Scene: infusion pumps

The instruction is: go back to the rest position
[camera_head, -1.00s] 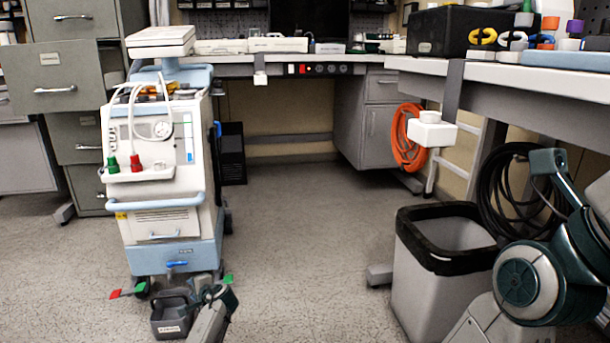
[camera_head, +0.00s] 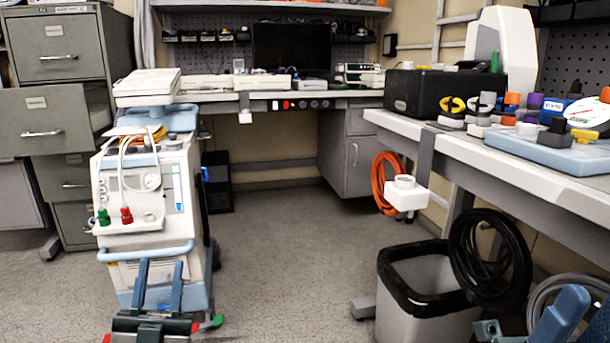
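My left gripper (camera_head: 160,265) is at the bottom left of the head view, its two blue fingers pointing up and spread apart, with nothing between them. It shows in front of the lower part of the white and light-blue medical cart (camera_head: 143,190); I cannot tell whether it touches the cart. Part of my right arm, with a blue finger-like piece, shows at the bottom right corner, in front of the black coiled cable. The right gripper (camera_head: 525,325) is cut off by the frame, so its opening is unclear.
A grey bin (camera_head: 428,312) with a black liner stands right of centre. A workbench (camera_head: 500,166) with a black case (camera_head: 430,92) and coloured parts runs along the right. A filing cabinet (camera_head: 62,45) with an open drawer is at the left. The middle floor (camera_head: 285,255) is clear.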

